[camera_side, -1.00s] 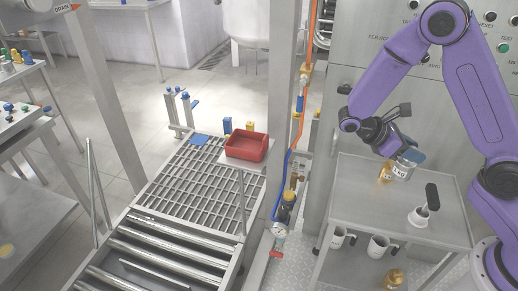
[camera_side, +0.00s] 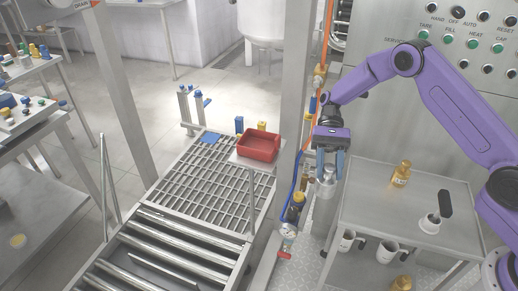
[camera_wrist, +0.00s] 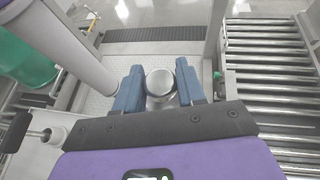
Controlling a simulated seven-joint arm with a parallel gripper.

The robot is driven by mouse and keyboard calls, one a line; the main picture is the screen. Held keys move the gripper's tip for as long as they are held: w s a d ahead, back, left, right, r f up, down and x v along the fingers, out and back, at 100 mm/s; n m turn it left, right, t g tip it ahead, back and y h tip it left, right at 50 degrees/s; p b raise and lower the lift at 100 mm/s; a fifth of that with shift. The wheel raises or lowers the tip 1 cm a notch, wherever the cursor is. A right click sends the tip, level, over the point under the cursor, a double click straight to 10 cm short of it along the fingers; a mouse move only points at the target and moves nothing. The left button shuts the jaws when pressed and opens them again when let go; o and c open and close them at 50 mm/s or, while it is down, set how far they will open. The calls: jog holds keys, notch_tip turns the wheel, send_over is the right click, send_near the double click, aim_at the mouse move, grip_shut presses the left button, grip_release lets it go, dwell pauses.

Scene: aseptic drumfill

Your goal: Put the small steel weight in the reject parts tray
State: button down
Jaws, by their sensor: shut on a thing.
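The small steel weight (camera_side: 327,178) is a short silver cylinder. It hangs upright between the blue fingers of my gripper (camera_side: 329,165), in the air left of the steel bench. The wrist view shows its round top (camera_wrist: 160,84) between the two blue fingers (camera_wrist: 160,88), which are closed on it. The red tray (camera_side: 258,145) sits on a small stand left of my gripper, at the roller conveyor's right side. It looks empty from here.
A steel post (camera_side: 300,100) and an orange and blue hose line (camera_side: 318,75) stand between my gripper and the red tray. The roller conveyor (camera_side: 165,245) is at lower left.

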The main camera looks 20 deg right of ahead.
jog(key=w+a+r+m+t+y, duration=0.1)
jog(key=w+r+m+t, duration=0.2)
jog(key=w+m+t, duration=0.5)
jog(key=w+a+r+m+t, duration=0.1)
jog(key=w+r+m+t, duration=0.35)
jog(key=w, duration=0.65)
jog(key=w+a+r+m+t+y, duration=0.1)
jog(key=w+a+m+t, duration=0.1)
jog(key=w+m+t, duration=0.65)
jog(key=shift+n+g, duration=0.3)
jog(key=shift+g, duration=0.2)
jog(key=shift+w+d+f, duration=0.1)
jog(key=shift+w+f, duration=0.05)
jog(key=shift+f, duration=2.2)
jog(key=shift+w+d+f, duration=0.1)
jog(key=shift+f, duration=2.25)
jog(key=shift+w+d+f, duration=0.1)
jog(key=shift+w+f, duration=0.05)
jog(key=shift+f, duration=2.2)
jog(key=shift+f, duration=0.15)
jog(key=c, duration=0.7)
grip_release()
jog(key=shift+s+f, duration=0.1)
jog(key=shift+f, duration=0.05)
jog(key=shift+o, duration=0.2)
